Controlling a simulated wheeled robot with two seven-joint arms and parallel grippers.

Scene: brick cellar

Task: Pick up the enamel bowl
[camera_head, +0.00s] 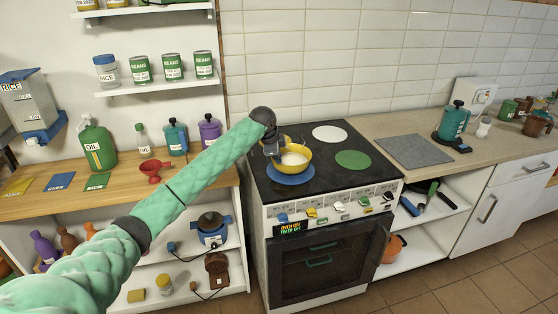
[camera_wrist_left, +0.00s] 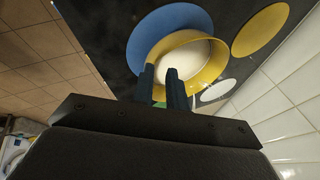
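The enamel bowl (camera_head: 296,168) is yellow outside with a pale inside. It sits upright on the stove, over the blue burner disc (camera_head: 280,178). My left gripper (camera_head: 275,155) reaches down at the bowl's left rim. In the left wrist view, the two dark fingers (camera_wrist_left: 161,80) stand apart with a gap between them, and their tips overlap the edge of the bowl (camera_wrist_left: 186,40). I cannot tell whether they touch it. My right gripper is in neither view.
The stove (camera_head: 317,200) also has a white disc (camera_head: 329,133), a green disc (camera_head: 353,160) and a yellow disc (camera_wrist_left: 260,29). A grey mat (camera_head: 414,150) lies on the right counter. A red funnel-like item (camera_head: 152,168) and bottles stand on the left wooden counter.

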